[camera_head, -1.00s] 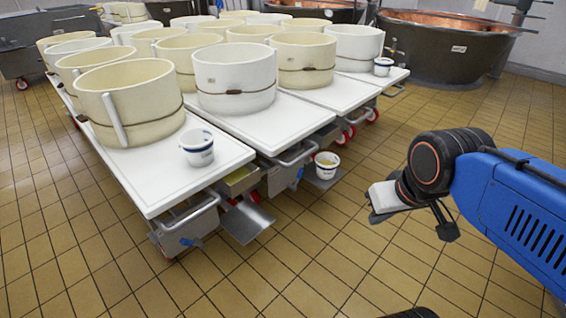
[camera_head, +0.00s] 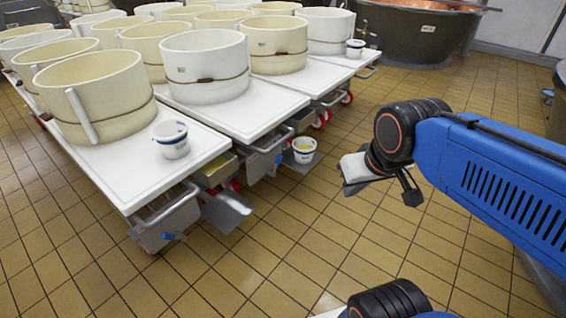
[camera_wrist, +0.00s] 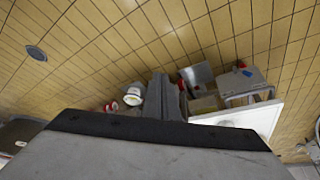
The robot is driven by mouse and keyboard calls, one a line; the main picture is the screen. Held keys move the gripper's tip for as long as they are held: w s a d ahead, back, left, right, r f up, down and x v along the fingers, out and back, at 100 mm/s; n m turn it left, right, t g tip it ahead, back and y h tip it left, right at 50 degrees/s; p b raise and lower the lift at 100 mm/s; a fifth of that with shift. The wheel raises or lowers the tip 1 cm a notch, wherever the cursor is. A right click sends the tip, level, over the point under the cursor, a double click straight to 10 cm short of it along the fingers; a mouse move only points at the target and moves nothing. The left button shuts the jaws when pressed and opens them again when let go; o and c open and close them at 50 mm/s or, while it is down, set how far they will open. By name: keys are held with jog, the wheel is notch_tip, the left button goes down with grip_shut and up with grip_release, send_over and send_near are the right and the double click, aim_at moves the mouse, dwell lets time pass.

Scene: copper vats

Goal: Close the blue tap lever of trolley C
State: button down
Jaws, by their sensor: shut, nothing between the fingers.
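A blue tap lever (camera_head: 174,236) shows at the front of the nearest trolley (camera_head: 75,165), at the lower left of the head view. A second small blue part (camera_head: 279,158) shows at the front of the trolley behind it (camera_head: 235,120). No trolley letter is readable, so I cannot tell which is C. A small blue part (camera_wrist: 243,66) also shows on a grey trolley front in the wrist view. My gripper (camera_head: 350,186) is shut and empty, in the air right of the trolleys and apart from them. Its dark fingers (camera_wrist: 164,90) show in the wrist view.
Several white and cream tubs (camera_head: 204,65) stand on the trolley tops. A small white cup (camera_head: 171,139) stands near the nearest trolley's edge, and another (camera_head: 304,149) sits lower. A metal chute (camera_head: 227,209) sticks out. The tiled floor (camera_head: 240,275) ahead is clear. A copper vat (camera_head: 418,35) stands behind.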

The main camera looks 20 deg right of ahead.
jog(key=w+d+f+m+t, duration=0.2)
jog(key=w+f+m, duration=0.2)
jog(key=w, duration=1.1)
jog(key=w+d+f+m+t, duration=0.2)
jog(key=w+f+m, duration=0.15)
jog(key=w, duration=1.05)
jog(key=w+d+f+m+t, duration=0.25)
jog(key=w+f, duration=0.25)
jog(key=w, duration=1)
jog(key=w+d+f+m+t, duration=0.2)
jog(key=w+f+m, duration=0.3)
jog(key=w+f, duration=0.75)
notch_tip(320, 180, down, 18)
jog(key=m+t+y, duration=0.2)
jog(key=m, duration=0.3)
jog(key=shift+d, duration=0.15)
jog(key=shift+w, duration=0.15)
